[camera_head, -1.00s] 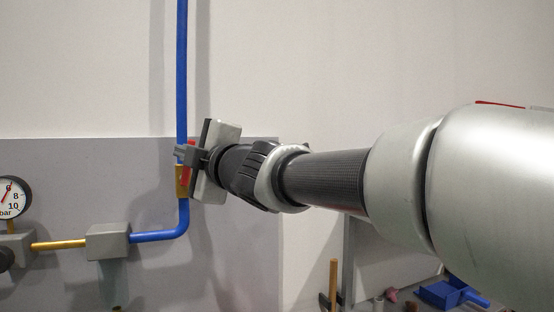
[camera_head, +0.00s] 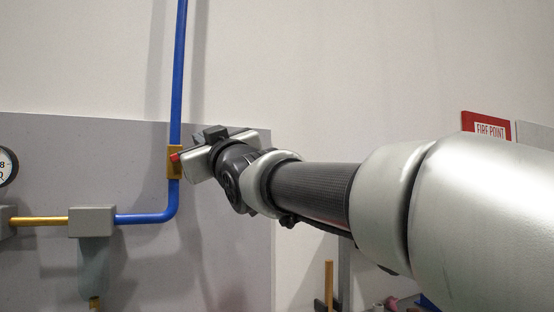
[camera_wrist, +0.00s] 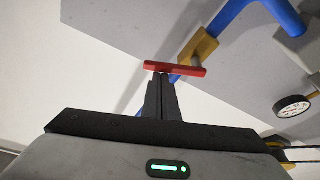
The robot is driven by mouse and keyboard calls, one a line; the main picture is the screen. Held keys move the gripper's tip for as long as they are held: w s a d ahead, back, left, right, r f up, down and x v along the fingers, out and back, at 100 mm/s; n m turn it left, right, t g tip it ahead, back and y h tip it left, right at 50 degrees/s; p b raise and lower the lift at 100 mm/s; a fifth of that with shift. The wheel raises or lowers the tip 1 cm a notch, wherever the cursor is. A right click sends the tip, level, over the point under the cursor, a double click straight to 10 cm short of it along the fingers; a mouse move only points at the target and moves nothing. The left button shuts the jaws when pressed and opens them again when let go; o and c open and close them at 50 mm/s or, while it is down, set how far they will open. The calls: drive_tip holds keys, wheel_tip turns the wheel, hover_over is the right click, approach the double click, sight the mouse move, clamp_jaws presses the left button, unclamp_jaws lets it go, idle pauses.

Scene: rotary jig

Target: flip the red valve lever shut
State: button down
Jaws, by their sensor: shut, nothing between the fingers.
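The red valve lever (camera_wrist: 175,68) shows in the wrist view as a bar lying at a clear angle across the line of the pipe. In the head view, only a small red end of the lever (camera_head: 174,157) shows by the brass valve; my gripper's body (camera_head: 210,153) hides the rest and the fingertips.
The blue pipe (camera_head: 177,75) runs up the wall and bends left to a grey box (camera_head: 92,222). A pressure gauge (camera_wrist: 292,106) sits at the right of the wrist view. A red fire-point sign (camera_head: 486,126) is on the wall behind my arm.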

wheel_tip(320, 180, up, 4)
drive_tip(key=p, duration=0.3)
drive_tip(key=b+v, duration=0.2)
drive_tip(key=v, duration=0.8)
drive_tip(key=shift+s+a+f, duration=0.2)
drive_tip(key=shift+a+f, duration=0.15)
